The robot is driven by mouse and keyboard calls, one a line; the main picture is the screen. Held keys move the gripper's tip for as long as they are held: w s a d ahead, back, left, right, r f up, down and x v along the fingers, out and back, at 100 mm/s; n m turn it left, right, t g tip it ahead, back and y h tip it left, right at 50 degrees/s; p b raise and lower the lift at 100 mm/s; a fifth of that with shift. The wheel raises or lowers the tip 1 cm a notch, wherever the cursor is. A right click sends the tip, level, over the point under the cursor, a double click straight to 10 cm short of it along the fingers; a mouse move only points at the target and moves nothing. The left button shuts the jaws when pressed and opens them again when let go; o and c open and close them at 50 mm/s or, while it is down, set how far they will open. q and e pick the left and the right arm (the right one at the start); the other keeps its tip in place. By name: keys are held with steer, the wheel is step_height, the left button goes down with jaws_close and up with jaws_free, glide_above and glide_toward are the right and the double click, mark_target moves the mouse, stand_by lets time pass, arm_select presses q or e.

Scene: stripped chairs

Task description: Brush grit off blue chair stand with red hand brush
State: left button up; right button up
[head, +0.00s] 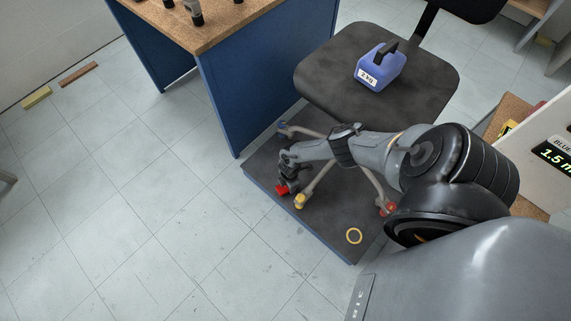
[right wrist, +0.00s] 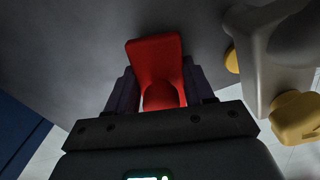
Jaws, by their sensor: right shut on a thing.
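The red hand brush (head: 281,190) is held by my right gripper (head: 287,172), low over the left part of the chair stand. In the right wrist view the red brush (right wrist: 155,60) sits between the two dark fingers, which are shut on it. The blue chair stand (head: 320,231) is a low platform with a dark top and blue sides. I cannot tell whether the brush touches its top. I cannot make out grit on it. My left gripper is not in view.
An office chair (head: 345,72) stands on the platform, its legs ending in blue, yellow (head: 300,202) and red (head: 388,209) feet. A blue weight (head: 380,68) rests on the seat.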

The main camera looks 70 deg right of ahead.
steer(key=shift+s+a+r+p, duration=0.1)
steer(key=shift+s+a+p, duration=0.1)
steer(key=shift+s+p, duration=0.3)
steer(key=shift+s+a+p, duration=0.3)
steer(key=shift+s+p, duration=0.05)
steer(key=shift+s, duration=0.3)
steer(key=shift+s+a, duration=0.1)
steer(key=shift+s, duration=0.1)
steer(key=shift+a, duration=0.15)
